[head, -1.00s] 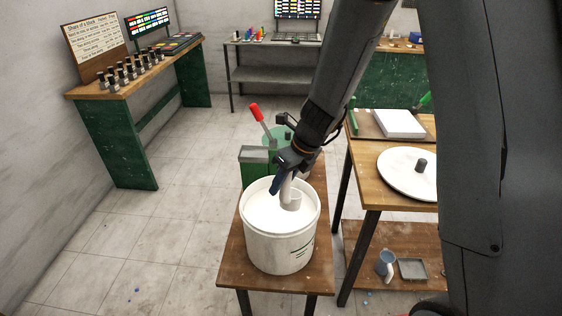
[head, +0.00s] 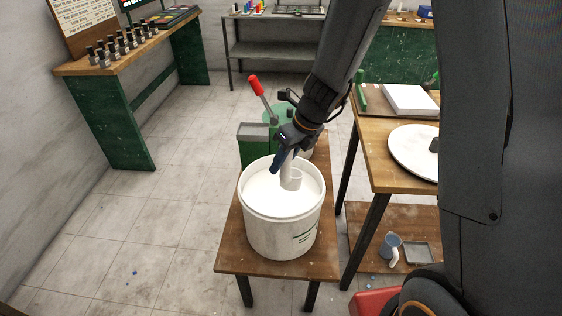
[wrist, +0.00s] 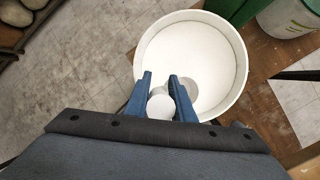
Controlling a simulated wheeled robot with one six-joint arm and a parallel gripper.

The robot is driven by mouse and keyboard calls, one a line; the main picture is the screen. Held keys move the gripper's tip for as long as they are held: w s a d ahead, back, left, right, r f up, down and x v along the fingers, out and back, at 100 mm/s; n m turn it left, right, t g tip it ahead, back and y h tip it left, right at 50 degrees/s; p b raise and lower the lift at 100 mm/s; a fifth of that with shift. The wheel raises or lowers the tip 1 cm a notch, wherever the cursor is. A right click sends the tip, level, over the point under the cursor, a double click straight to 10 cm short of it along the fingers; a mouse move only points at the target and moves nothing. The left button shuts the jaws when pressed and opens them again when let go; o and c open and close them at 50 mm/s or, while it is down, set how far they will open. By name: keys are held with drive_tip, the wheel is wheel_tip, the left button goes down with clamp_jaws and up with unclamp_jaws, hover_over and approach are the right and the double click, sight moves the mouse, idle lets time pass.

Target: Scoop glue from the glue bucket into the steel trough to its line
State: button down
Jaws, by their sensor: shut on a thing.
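The glue bucket (head: 283,238) is a large white tub of white glue on a small wooden stand. My gripper (head: 280,162) is over the bucket, shut on the white handle of a scoop. The scoop's cup (head: 291,181) is at the glue in the right half of the bucket; how deep it sits is unclear. In the wrist view, the blue fingers of my gripper (wrist: 161,92) flank the round handle end, and the bucket's rim (wrist: 240,50) curves beyond. A grey box (head: 253,130) by a green machine may be the steel trough; its inside and line are not readable.
The green machine's red-handled lever (head: 256,86) rises just behind the bucket. A wooden table (head: 390,172) with a round white disc (head: 412,150) stands at the right. A blue-grey jug (head: 390,244) and shallow grey tray (head: 418,252) are on its lower shelf. Floor at left is open.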

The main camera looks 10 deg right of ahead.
sight(281, 185)
drive_tip(key=shift+f+b, duration=2.05)
drive_tip(key=shift+b, duration=0.1)
drive_tip(key=shift+f+b, duration=1.75)
drive_tip(key=shift+f, duration=0.55)
drive_tip(key=shift+r, duration=0.15)
wheel_tip(281, 185, up, 13)
drive_tip(key=t+h+p, duration=0.2)
drive_tip(key=p, duration=0.8)
drive_tip(key=shift+n, duration=0.3)
drive_tip(key=shift+s, duration=0.1)
